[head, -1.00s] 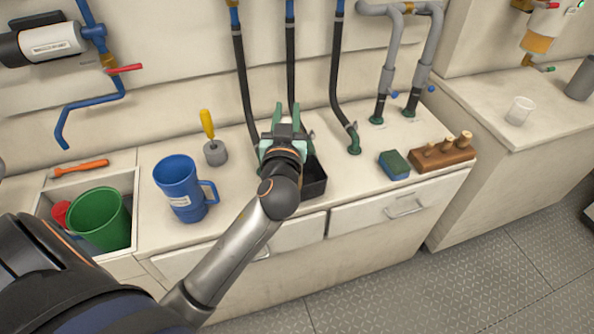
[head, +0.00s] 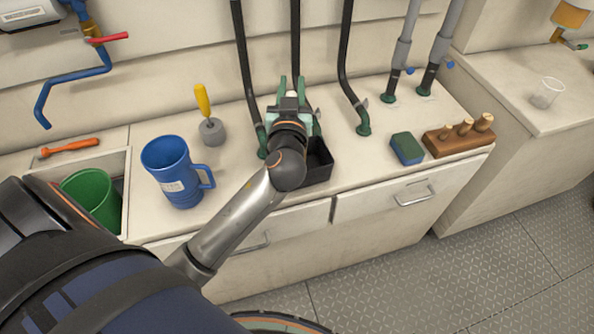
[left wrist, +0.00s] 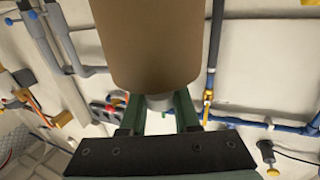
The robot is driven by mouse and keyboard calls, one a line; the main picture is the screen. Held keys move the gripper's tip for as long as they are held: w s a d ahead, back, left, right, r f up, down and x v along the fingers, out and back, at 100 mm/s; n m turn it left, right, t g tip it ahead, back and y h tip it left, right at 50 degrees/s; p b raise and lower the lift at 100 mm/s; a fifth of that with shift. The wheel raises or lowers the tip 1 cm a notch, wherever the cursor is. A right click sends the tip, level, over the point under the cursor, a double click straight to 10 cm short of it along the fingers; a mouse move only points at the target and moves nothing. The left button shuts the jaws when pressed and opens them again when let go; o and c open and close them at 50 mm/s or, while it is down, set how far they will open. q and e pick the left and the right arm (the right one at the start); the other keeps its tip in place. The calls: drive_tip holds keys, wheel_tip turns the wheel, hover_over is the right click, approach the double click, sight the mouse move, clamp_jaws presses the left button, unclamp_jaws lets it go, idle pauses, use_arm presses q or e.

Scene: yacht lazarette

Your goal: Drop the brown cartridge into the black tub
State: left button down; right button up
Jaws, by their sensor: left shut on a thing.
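The brown cartridge (left wrist: 150,45) fills the upper middle of the left wrist view, with a pale grey neck below its body. My left gripper (left wrist: 160,104) is shut on it, its green fingers either side of that neck. In the head view my left gripper (head: 291,98) is over the counter, at the back left of the black tub (head: 320,172); the cartridge's brown body cannot be made out there. The tub is partly hidden behind my left wrist, and its visible part looks empty. My right gripper is not in view.
A blue mug (head: 178,172) and a yellow-handled tool (head: 208,118) stand left of the tub. Black hoses (head: 247,75) come down behind it. A green-blue sponge (head: 407,148) and a wooden block with pegs (head: 458,138) are to the right.

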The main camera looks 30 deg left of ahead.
use_arm(q)
drive_tip(key=shift+f, duration=0.6)
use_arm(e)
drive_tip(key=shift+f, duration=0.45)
use_arm(q)
drive_tip(key=c, duration=0.6)
unclamp_jaws()
drive_tip(key=shift+o, duration=0.2)
